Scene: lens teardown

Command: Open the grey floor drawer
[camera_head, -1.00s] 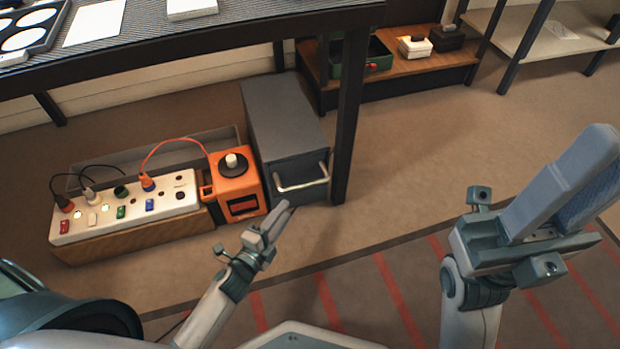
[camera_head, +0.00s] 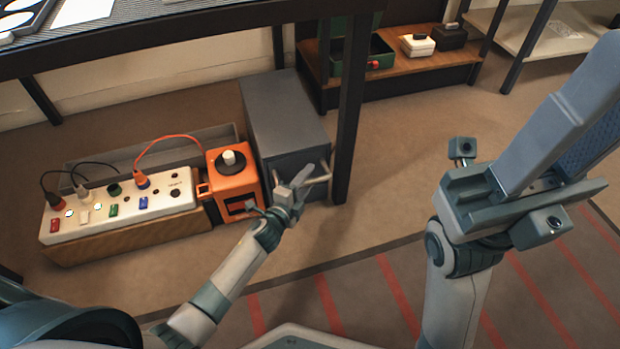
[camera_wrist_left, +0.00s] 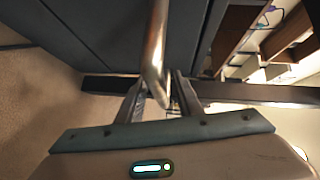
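The grey floor drawer unit (camera_head: 285,115) stands on the floor under the table, with a metal bar handle (camera_head: 319,180) on its front. My left gripper (camera_head: 298,182) is at the handle, partly covering it in the head view. In the left wrist view, the handle bar (camera_wrist_left: 158,45) runs down between the two fingers of my left gripper (camera_wrist_left: 155,95). The fingers stand apart, and I see no clear contact with the bar. The drawer front looks flush with its cabinet. My right gripper (camera_head: 560,140) is raised at the right, close to the camera; its finger gap does not show clearly.
An orange box (camera_head: 234,182) with a black-and-white knob stands left of the drawer, beside a white power strip (camera_head: 120,210) with cables. A dark table leg (camera_head: 350,110) stands close to the drawer's right. The floor in front is clear.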

